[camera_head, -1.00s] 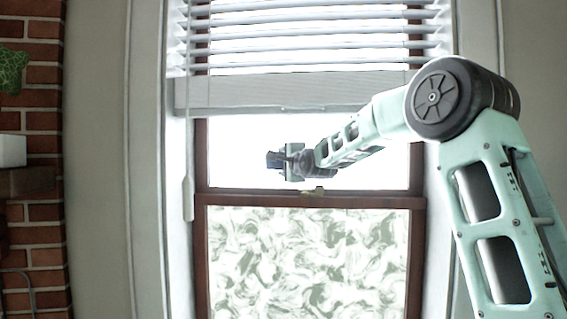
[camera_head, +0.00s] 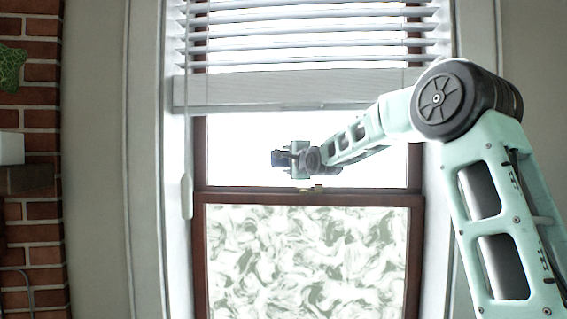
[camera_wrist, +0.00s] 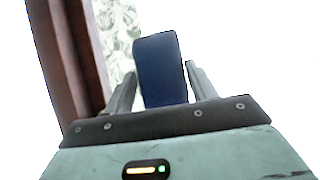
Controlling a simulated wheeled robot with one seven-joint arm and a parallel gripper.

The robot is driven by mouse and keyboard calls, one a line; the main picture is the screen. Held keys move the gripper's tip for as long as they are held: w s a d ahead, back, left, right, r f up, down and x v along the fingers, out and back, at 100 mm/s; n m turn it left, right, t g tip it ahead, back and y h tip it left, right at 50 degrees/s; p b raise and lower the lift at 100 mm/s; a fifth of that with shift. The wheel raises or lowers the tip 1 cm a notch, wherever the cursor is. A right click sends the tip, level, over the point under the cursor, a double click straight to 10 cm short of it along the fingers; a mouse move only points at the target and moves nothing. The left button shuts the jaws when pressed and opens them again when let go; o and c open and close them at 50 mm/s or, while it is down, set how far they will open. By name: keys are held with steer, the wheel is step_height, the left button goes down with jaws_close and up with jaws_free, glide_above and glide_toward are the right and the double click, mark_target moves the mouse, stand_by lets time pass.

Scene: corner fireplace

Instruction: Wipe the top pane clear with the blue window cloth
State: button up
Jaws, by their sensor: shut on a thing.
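The blue window cloth (camera_wrist: 161,68) stands between the two fingers of my gripper (camera_wrist: 158,88) in the wrist view, and the gripper is shut on it. In the head view the cloth (camera_head: 279,159) is a small dark blue patch at the left end of my gripper (camera_head: 290,159). Both are in front of the top pane (camera_head: 240,145), left of its middle and in its lower half. The visible part of the top pane looks bright, plain white. I cannot tell whether the cloth touches the glass.
The lower pane (camera_head: 310,260) is covered with whitish swirls. A brown sash rail (camera_head: 240,196) with a small latch (camera_head: 318,188) divides the panes. White blinds (camera_head: 280,92) hang over the upper window. A brick wall (camera_head: 42,120) stands at the far left.

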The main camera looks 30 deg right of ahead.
steer(key=shift+s+d+p, duration=0.65)
steer(key=shift+s+d, duration=0.25)
steer(key=shift+d, duration=0.25)
steer(key=shift+s+d+p, duration=0.6)
steer(key=shift+s+d, duration=0.3)
steer(key=shift+d, duration=0.25)
steer(key=shift+s+d+r+p, duration=0.15)
steer(key=shift+s+d+p, duration=0.8)
steer(key=shift+p, duration=0.25)
steer(key=shift+s+d+p, duration=0.25)
steer(key=shift+d+p, duration=0.05)
steer(key=shift+d, duration=0.1)
steer(key=shift+s+d+p, duration=0.55)
steer(key=shift+d+p, duration=0.2)
steer(key=shift+p, duration=0.25)
steer(key=shift+s+d+p, duration=0.55)
steer(key=shift+d+p, duration=0.2)
steer(key=shift+p, duration=0.25)
steer(key=shift+a, duration=0.1)
